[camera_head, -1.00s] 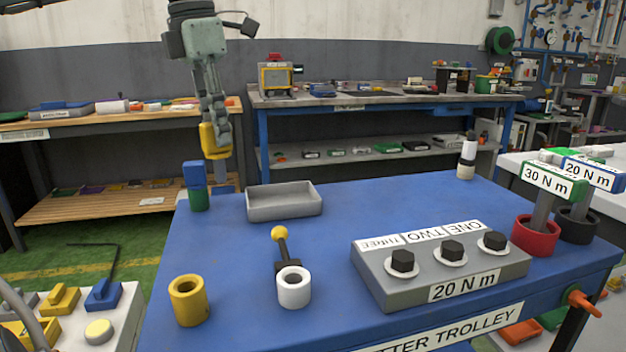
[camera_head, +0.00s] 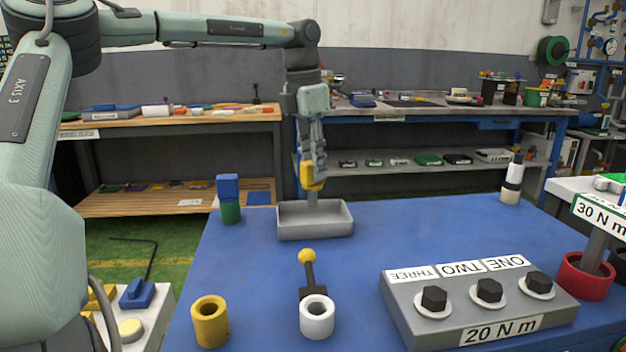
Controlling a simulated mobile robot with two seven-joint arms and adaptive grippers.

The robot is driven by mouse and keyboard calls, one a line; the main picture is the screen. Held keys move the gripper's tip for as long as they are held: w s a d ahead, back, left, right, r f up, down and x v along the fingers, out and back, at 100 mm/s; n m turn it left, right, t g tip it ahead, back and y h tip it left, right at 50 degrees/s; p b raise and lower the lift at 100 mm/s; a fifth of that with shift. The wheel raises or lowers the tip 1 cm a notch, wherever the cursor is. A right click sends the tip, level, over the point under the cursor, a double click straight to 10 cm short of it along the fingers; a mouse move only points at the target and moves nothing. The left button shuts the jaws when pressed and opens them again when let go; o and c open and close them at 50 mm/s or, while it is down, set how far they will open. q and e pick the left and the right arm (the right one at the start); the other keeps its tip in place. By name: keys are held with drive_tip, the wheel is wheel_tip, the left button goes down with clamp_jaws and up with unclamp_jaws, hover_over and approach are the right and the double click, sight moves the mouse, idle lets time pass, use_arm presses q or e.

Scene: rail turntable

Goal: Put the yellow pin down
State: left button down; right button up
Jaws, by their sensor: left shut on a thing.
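My left gripper (camera_head: 313,178) is shut on the yellow pin (camera_head: 307,175), whose yellow head shows between the fingers. The pin's grey shank (camera_head: 312,199) points down, over or into the grey tray (camera_head: 290,235) on the blue trolley top. I cannot tell whether the shank touches the tray floor. My right gripper is not in view.
A yellow ring socket (camera_head: 196,322) and a white one (camera_head: 317,329) stand at the front, with a yellow-knobbed lever (camera_head: 307,268) behind the white one. A blue and green block stack (camera_head: 229,198) stands left of the tray. A grey bolt block (camera_head: 402,318) is at right.

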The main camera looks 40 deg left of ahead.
sight(313, 181)
use_arm(q)
drive_tip(key=shift+f, duration=1.9)
drive_tip(key=shift+f, duration=0.15)
drive_tip(key=c, duration=1.3)
unclamp_jaws()
drive_tip(key=shift+o, duration=0.2)
drive_tip(key=r, duration=0.4)
drive_tip(key=s+r, duration=0.1)
drive_tip(key=r, duration=0.7)
drive_tip(key=shift+s+a+r, duration=0.15)
drive_tip(key=shift+s+a, duration=0.05)
